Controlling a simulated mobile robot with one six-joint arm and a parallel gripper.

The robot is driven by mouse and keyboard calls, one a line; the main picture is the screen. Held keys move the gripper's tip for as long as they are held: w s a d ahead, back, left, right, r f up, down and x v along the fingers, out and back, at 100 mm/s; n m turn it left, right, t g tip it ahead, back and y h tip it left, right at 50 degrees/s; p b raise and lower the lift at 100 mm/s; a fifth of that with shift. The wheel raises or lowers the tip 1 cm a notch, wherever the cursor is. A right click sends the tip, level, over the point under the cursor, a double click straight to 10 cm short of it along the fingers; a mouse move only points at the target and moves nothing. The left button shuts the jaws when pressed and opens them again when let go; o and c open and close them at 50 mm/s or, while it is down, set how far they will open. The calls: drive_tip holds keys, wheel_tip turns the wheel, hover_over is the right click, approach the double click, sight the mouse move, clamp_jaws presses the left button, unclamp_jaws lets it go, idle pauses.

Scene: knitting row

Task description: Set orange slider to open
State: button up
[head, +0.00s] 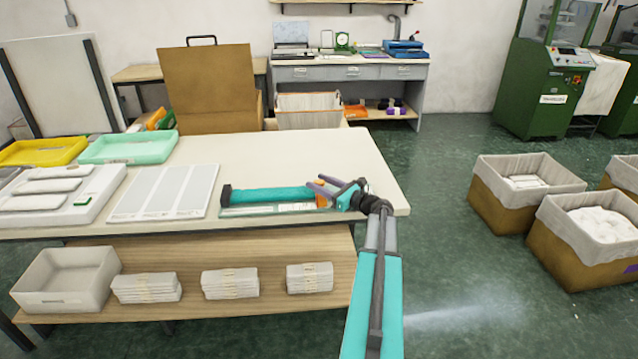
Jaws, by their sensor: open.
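A long teal bar (268,195) with a dark left end lies near the front edge of the white table (300,152), above a pale flat base (265,209). A small orange part (321,199), which looks like the orange slider, shows at the bar's right end. My gripper (318,187) is open, with its purple-grey fingers pointing left at the orange part. They overlap it in the view; I cannot tell whether they touch it. The slider's setting is too small and partly covered to read.
A panelled white board (163,193) lies left of the bar, with green (128,147) and yellow (43,151) trays behind. Folded stacks (230,283) sit on the lower shelf. Lined boxes (522,183) stand on the floor at right. The table behind the bar is clear.

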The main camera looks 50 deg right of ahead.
drive_tip(key=shift+w, duration=0.1)
clamp_jaws()
idle(0.4)
